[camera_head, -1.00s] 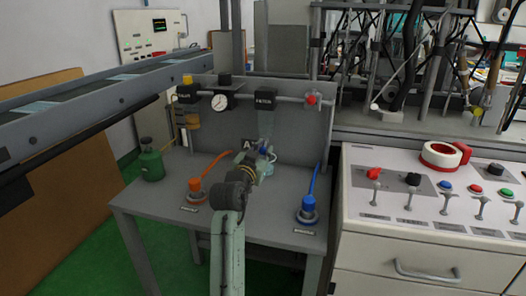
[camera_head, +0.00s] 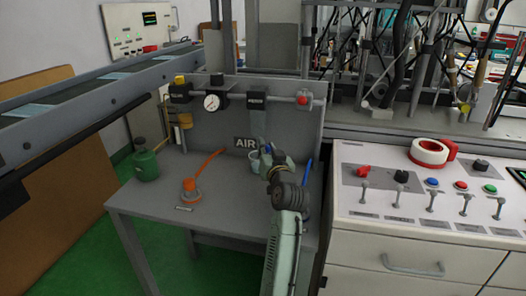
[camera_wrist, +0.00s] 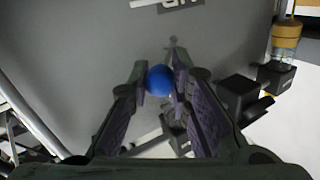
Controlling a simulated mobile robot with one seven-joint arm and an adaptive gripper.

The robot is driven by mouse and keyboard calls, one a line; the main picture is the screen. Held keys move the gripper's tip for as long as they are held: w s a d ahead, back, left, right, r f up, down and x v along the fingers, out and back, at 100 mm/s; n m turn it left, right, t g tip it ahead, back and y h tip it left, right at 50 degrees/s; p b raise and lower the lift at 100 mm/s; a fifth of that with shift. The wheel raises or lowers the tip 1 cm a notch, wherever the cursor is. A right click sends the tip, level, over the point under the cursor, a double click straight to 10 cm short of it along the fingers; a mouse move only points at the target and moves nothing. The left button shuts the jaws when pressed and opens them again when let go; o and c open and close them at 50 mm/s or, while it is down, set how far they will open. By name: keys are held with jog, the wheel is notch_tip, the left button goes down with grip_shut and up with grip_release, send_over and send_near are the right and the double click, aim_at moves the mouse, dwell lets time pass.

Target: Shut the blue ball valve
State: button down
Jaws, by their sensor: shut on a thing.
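In the wrist view, a blue ball (camera_wrist: 159,80), seemingly the knob of the blue valve, sits between the two fingertips of my gripper (camera_wrist: 160,72). The fingers are shut on it from both sides. The lever and valve body behind it are mostly hidden, so I cannot tell the lever's angle. In the head view, my gripper (camera_head: 268,157) is at the back panel, just right of the AIR sign (camera_head: 246,142). A small patch of blue shows at its tip.
An orange lever-like part on a round base (camera_head: 190,190) stands left on the grey bench (camera_head: 150,212). A blue one (camera_head: 308,175) is mostly behind my arm. A green bottle (camera_head: 145,163) stands at the left. A gauge (camera_head: 212,102) hangs above. A control console (camera_head: 400,205) is at the right.

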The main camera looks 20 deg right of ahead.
jog(key=shift+d+n+y+b, duration=0.55)
jog(key=shift+n+y+b, duration=0.3)
jog(key=shift+y, duration=0.35)
jog(key=shift+w, duration=0.1)
jog(key=c, duration=1.4)
grip_release()
jog(key=shift+c, duration=0.2)
jog(key=shift+r, duration=0.1)
notch_tip(320, 180, up, 10)
jog(key=shift+f, duration=0.1)
jog(key=shift+c, duration=0.4)
